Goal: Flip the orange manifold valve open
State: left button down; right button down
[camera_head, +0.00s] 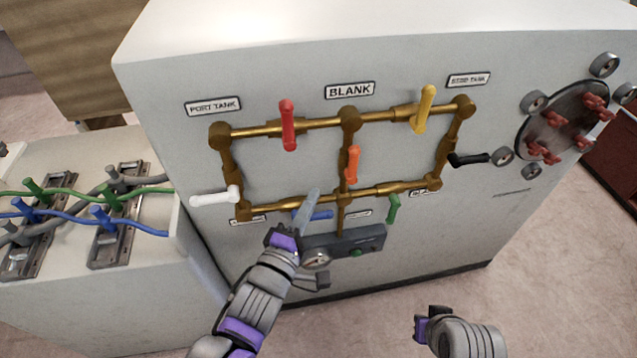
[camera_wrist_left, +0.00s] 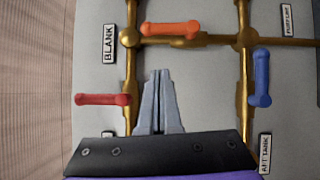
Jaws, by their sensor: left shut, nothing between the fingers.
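The orange valve handle (camera_head: 352,165) sits on the middle upright brass pipe of the manifold, below the BLANK label (camera_head: 349,90). It lies roughly along that pipe; the wrist view also shows the orange handle (camera_wrist_left: 169,28) running along its pipe. My left gripper (camera_head: 313,193) is shut and empty, in front of the panel, to the lower left of the orange handle. In the wrist view its fingertips (camera_wrist_left: 159,73) are together and apart from the handle. My right gripper (camera_head: 420,326) is low at the right, away from the panel; its fingers cannot be made out.
Other handles crowd the manifold: red (camera_head: 288,124), yellow (camera_head: 424,109), white (camera_head: 215,197), black (camera_head: 468,159), blue (camera_head: 318,214) and green (camera_head: 393,208). A gauge box (camera_head: 365,240) is below. A cable bench (camera_head: 75,285) stands left.

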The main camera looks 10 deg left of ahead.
pick_arm(q)
jog(key=v, duration=0.2)
jog(key=shift+s+a+r, duration=0.1)
jog(key=shift+s+a, duration=0.05)
jog(key=shift+s, duration=0.2)
jog(key=shift+a, duration=0.1)
jog(key=s+a+f+m+g+y+p, duration=0.1)
jog(key=s+a+f+m+g+y, duration=0.1)
jog(key=a+f+m+g+y, duration=0.45)
jog(key=s+a+f+m+g, duration=0.1)
jog(key=s+f+m+g, duration=0.2)
jog(key=s+m, duration=0.1)
jog(key=s+a+f+m+g+h+p, duration=0.1)
jog(key=s+a+f+m+g, duration=0.1)
jog(key=s+m, duration=0.3)
jog(key=shift+s+a+f+g, duration=0.3)
jog(key=shift+s+f+g, duration=0.2)
jog(key=shift+f, duration=0.15)
